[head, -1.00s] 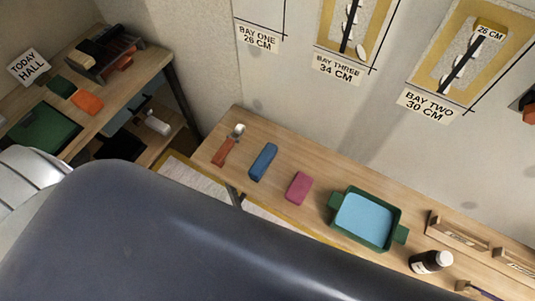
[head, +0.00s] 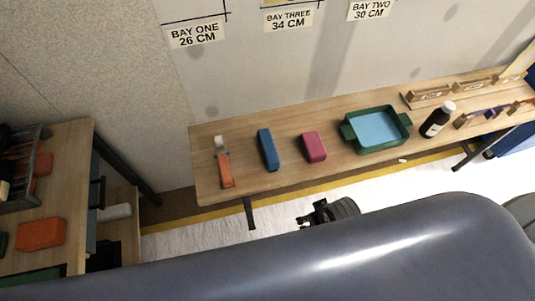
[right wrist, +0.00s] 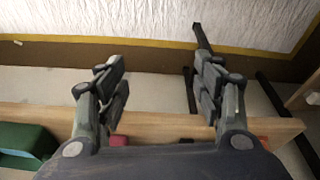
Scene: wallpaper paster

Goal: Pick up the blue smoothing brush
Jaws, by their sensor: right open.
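The blue smoothing brush (head: 268,150) lies on the wooden wall bench, between an orange-handled tool (head: 224,168) and a pink block (head: 314,147). My right gripper (head: 328,213) shows in the head view in front of the bench, below the pink block and apart from the brush. In the right wrist view its two fingers (right wrist: 162,85) are spread with nothing between them. The bench edge runs behind the fingers there, and the brush is mostly hidden. My left gripper is not in view.
The bench (head: 210,193) also holds a green tray (head: 348,133) with a blue inside, a dark bottle (head: 435,122) and wooden racks (head: 430,96). A side table (head: 70,200) with an orange block (head: 41,233) stands at left. Bench legs stand below the front edge.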

